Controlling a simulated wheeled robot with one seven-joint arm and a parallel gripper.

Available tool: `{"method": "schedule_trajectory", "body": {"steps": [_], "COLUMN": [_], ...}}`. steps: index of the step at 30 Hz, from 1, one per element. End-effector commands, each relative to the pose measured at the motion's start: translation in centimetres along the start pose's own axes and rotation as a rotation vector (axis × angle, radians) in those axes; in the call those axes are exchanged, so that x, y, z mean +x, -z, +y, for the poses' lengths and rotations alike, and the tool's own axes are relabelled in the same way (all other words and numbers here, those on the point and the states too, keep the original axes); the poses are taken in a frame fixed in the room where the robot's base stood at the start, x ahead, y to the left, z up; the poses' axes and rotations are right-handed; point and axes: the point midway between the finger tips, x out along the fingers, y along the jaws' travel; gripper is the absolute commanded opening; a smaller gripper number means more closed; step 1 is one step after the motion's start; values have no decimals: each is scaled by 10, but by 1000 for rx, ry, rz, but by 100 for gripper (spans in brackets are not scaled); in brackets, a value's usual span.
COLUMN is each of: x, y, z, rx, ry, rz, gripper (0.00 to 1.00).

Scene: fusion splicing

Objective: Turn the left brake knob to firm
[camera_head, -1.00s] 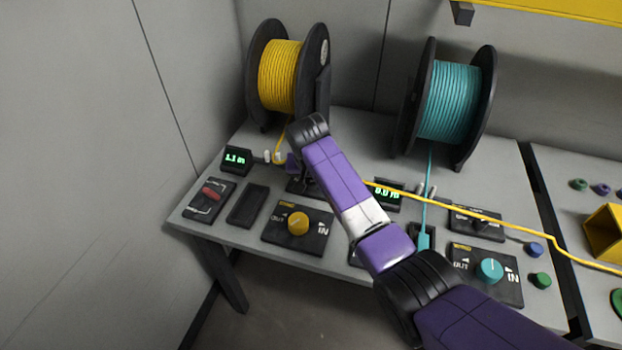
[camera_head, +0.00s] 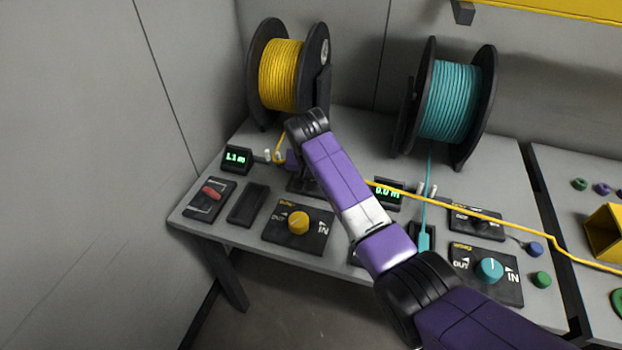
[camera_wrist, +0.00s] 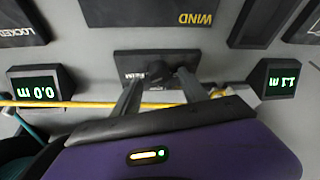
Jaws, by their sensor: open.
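The left brake knob (camera_wrist: 157,72) is dark and sits on a small black plate (camera_wrist: 122,61) with white lettering, upside down in the wrist view. My gripper (camera_wrist: 160,77) is open, with one finger on each side of the knob. I cannot tell whether the fingers touch it. In the head view my arm covers the knob, and only part of its plate (camera_head: 299,188) shows below the yellow spool. The knob's exact setting cannot be read.
The yellow spool (camera_head: 281,75) stands behind, its yellow cable running right past my arm. The yellow winding knob (camera_head: 298,223) is in front. A 1.1 m display (camera_head: 237,159) and a red switch (camera_head: 211,192) are at left. The teal spool (camera_head: 449,100) stands right.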

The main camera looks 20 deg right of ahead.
Motion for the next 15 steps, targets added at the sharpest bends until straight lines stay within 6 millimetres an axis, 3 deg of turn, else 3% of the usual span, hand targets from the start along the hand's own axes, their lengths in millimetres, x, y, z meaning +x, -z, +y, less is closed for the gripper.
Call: {"method": "schedule_trajectory", "body": {"steps": [9,15], "x": [-49,-62], "y": [0,0], "z": [0,0], "rx": [0,0], "ry": [1,1], "rz": [1,0], "gripper": [51,51]}}
